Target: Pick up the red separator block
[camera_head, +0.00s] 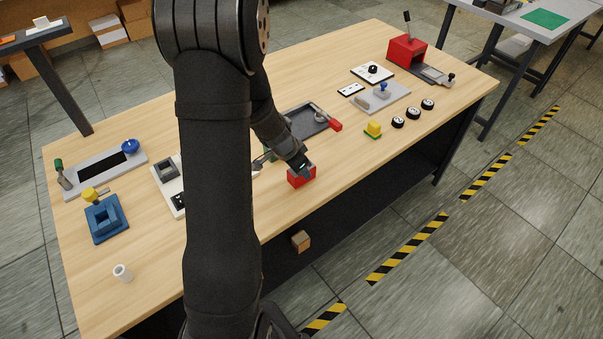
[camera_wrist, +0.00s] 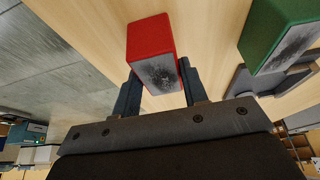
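The red separator block (camera_head: 301,180) stands on the wooden table near its front edge. It also shows in the wrist view (camera_wrist: 150,38), with a dark, scuffed grey face turned toward the camera. My gripper (camera_head: 303,167) is right at the block, coming down from the upper left. In the wrist view my gripper (camera_wrist: 158,72) has one finger on each side of the block's near end. The fingers look very close to its sides. Whether they press on it cannot be told. My arm hides part of the table's middle in the head view.
A green block (camera_wrist: 275,35) of similar shape stands to the right in the wrist view. A dark grey tray (camera_head: 306,121) lies behind the red block. The table's front edge is close.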

